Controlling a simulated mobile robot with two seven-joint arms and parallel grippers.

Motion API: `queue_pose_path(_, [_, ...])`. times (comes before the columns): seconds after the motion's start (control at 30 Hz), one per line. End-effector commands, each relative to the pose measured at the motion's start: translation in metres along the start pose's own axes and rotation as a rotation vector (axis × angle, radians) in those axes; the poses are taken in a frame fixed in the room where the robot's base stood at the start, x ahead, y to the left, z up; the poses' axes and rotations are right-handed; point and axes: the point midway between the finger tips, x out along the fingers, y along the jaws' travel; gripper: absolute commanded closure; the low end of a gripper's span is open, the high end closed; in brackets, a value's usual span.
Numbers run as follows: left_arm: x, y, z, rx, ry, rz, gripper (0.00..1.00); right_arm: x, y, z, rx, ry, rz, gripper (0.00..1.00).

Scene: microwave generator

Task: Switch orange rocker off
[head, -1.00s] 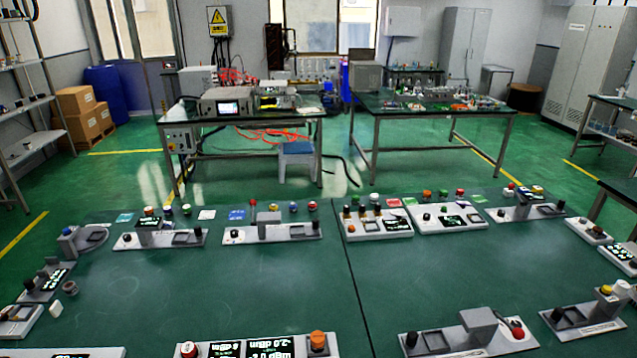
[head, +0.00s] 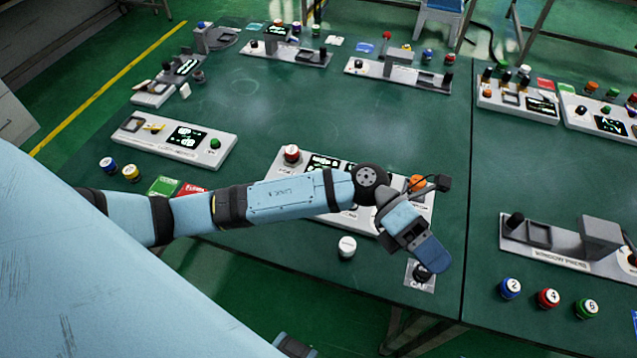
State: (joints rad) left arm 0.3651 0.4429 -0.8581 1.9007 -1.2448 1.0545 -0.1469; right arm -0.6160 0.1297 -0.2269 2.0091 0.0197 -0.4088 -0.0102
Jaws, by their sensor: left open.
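An orange control (head: 416,182) shows at the right end of a light panel (head: 278,160) in the middle of the table.
A white button (head: 347,246) is below my arm. A window press panel (head: 565,247) is at the right, with numbered buttons (head: 547,298) in front. The table's middle back is clear.

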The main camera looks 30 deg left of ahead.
Motion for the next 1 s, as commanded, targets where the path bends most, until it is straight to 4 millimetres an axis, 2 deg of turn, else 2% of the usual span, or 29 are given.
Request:
queue_pose_path(0.03, [-0.009, 0.023, -0.011, 0.083, 0.151, 0.108, 0.47, 0.008, 0.0, 0.011, 0.002, -0.003, -0.001, 0.57])
queue_pose_path(0.07, [-0.016, 0.034, -0.017, 0.126, 0.242, 0.173, 0.47, 0.01, 0.0, 0.015, 0.003, -0.005, -0.002, 0.57])
queue_pose_path(0.17, [-0.055, 0.071, -0.032, 0.231, 0.536, 0.403, 0.47, 0.017, -0.001, 0.024, 0.006, -0.006, -0.005, 0.57])
queue_pose_path(0.27, [-0.113, 0.101, -0.033, 0.283, 0.808, 0.652, 0.47, 0.024, -0.002, 0.032, 0.01, -0.005, -0.007, 0.57])
queue_pose_path(0.3, [-0.139, 0.108, -0.031, 0.287, 0.902, 0.749, 0.47, 0.026, -0.002, 0.034, 0.011, -0.005, -0.008, 0.57])
queue_pose_path(0.4, [-0.196, 0.115, -0.021, 0.267, 1.092, 0.962, 0.47, 0.031, -0.003, 0.039, 0.014, -0.004, -0.011, 0.57])
queue_pose_path(0.5, [-0.238, 0.112, -0.012, 0.23, 1.215, 1.117, 0.47, 0.033, -0.003, 0.04, 0.016, -0.003, -0.012, 0.57])
queue_pose_path(0.6, [-0.261, 0.106, -0.006, 0.2, 1.278, 1.203, 0.47, 0.034, -0.003, 0.04, 0.017, -0.002, -0.013, 0.57])
queue_pose_path(0.73, [-0.27, 0.108, -0.007, 0.184, 1.301, 1.235, 0.47, 0.034, -0.003, 0.039, 0.018, -0.001, -0.013, 0.57])
queue_pose_path(1.0, [-0.279, 0.142, -0.036, 0.182, 1.301, 1.23, 0.47, 0.034, -0.002, 0.04, 0.018, -0.004, -0.012, 0.57])
